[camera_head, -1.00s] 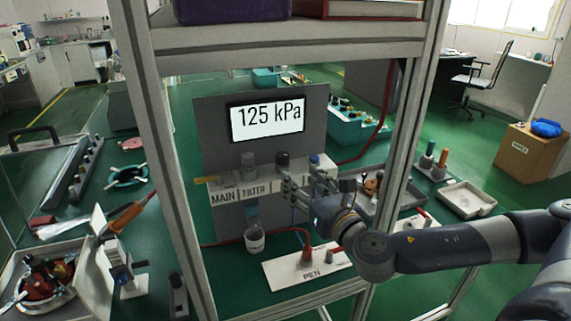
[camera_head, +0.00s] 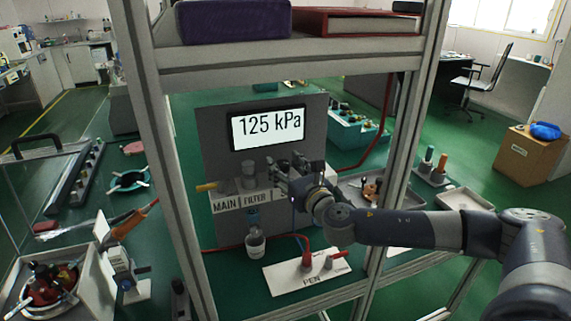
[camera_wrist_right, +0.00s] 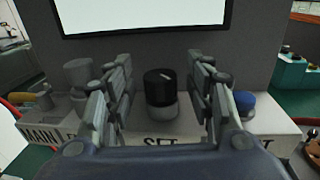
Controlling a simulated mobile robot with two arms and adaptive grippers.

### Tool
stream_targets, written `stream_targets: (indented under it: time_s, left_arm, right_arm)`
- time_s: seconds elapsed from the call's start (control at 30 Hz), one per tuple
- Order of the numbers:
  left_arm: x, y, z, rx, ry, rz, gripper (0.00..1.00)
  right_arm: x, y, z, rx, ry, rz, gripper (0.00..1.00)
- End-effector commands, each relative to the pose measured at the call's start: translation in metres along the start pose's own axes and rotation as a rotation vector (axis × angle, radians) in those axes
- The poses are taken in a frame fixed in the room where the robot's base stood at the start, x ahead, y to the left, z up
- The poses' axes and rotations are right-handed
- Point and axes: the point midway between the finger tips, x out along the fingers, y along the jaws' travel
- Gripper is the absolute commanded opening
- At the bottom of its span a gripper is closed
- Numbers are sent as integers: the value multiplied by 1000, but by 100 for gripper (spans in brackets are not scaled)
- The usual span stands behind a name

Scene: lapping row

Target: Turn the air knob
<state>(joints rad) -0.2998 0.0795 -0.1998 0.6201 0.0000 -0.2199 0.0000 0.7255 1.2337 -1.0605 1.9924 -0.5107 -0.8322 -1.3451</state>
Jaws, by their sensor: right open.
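The air panel has a screen (camera_head: 267,128) reading 125 kPa above a white shelf (camera_head: 229,203) labelled MAIN and FILTER. In the right wrist view a black knob (camera_wrist_right: 159,87) with a light pointer mark stands on a grey base above a partly covered label that seems to read SET. My right gripper (camera_head: 289,172) is at the panel and hides most of this knob in the head view. In the wrist view its open fingers (camera_wrist_right: 160,80) stand either side of the knob, with gaps on both sides. My left gripper is not in view.
A grey cylinder (camera_wrist_right: 78,77) stands left of the fingers and a blue knob (camera_wrist_right: 243,103) close to their right. Frame posts (camera_head: 171,165) flank the panel. Below stand a small bottle (camera_head: 255,240) and a white PEN board (camera_head: 290,279) with red fittings.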

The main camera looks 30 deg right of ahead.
Motion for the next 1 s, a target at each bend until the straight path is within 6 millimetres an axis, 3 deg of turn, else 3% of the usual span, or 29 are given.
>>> stream_targets:
  time_s: [0.3, 0.37, 0.5, 0.77, 1.0]
  left_arm:
    - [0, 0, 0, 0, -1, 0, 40]
    - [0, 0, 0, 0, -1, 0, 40]
    - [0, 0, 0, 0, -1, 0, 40]
    - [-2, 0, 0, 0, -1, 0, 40]
    - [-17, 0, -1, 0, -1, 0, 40]
  right_arm:
    - [3, 0, 0, -1, 0, -1, 49]
    - [3, 0, 0, -1, 0, -1, 38]
    - [3, 0, 0, 0, 0, -1, 6]
    - [3, 0, 0, 0, 0, -8, 5]
    - [3, 3, 3, 3, 2, -88, 5]
